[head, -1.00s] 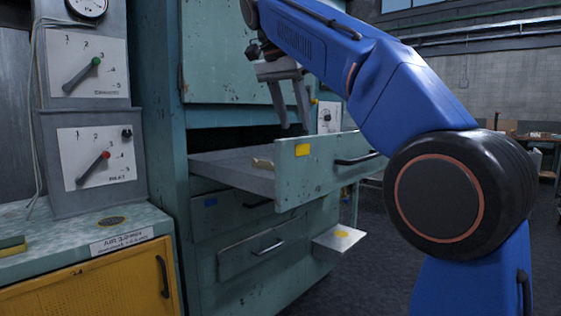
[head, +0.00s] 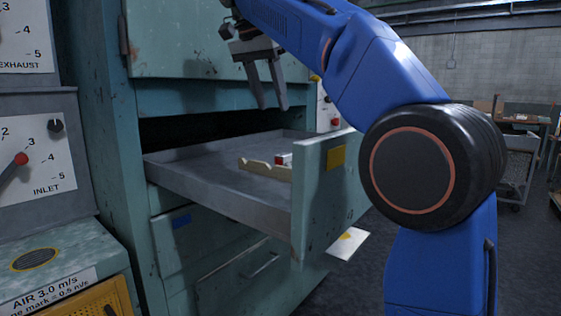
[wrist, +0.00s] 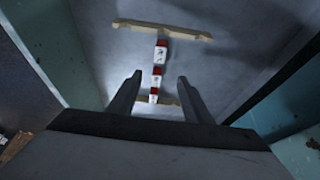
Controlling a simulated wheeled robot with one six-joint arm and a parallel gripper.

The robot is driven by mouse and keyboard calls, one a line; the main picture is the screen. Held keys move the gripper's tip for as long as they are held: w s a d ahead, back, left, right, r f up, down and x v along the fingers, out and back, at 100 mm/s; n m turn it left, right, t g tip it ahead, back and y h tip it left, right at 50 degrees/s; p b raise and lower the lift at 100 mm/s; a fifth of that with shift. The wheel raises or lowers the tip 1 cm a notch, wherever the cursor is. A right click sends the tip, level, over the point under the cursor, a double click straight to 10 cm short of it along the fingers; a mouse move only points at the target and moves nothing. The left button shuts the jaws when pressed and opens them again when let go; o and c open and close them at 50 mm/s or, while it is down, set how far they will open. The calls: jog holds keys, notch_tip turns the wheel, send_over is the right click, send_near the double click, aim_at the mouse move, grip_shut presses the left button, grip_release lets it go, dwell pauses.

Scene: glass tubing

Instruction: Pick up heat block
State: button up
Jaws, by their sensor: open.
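A narrow red and white piece (head: 284,159) lies in the open drawer (head: 215,197); I take it for the heat block, though no label confirms this. In the wrist view it is a line of red and white sections (wrist: 157,72) reaching from one notched beige support (wrist: 160,28) towards a second (wrist: 170,101). One support (head: 264,169) also shows in the head view. My gripper (head: 274,102) is open and empty, above the drawer with its fingers pointing down. In the wrist view its fingertips (wrist: 160,79) appear on either side of the piece, apart from it.
The drawer's front panel (head: 325,190) stands up on the right. The teal cabinet (head: 190,100) rises behind and left. A small pale plate (head: 347,245) juts out below the drawer front. The control panel (head: 45,150) is at the left. The drawer floor around the supports looks clear.

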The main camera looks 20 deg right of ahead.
send_near(284, 154)
jog(key=x, duration=0.5)
jog(key=shift+w+d+r, duration=0.15)
jog(key=shift+w+d, duration=0.05)
jog(key=shift+d, duration=0.15)
jog(key=shift+s+a+f+x, duration=0.1)
jog(key=shift+a+x, duration=0.05)
jog(key=shift+x, duration=0.8)
jog(key=shift+s+a+f+x, duration=0.1)
jog(key=shift+x, duration=0.8)
jog(key=shift+s+a+x, duration=0.1)
jog(key=shift+a+x, duration=0.05)
jog(key=shift+x, duration=0.8)
grip_shut()
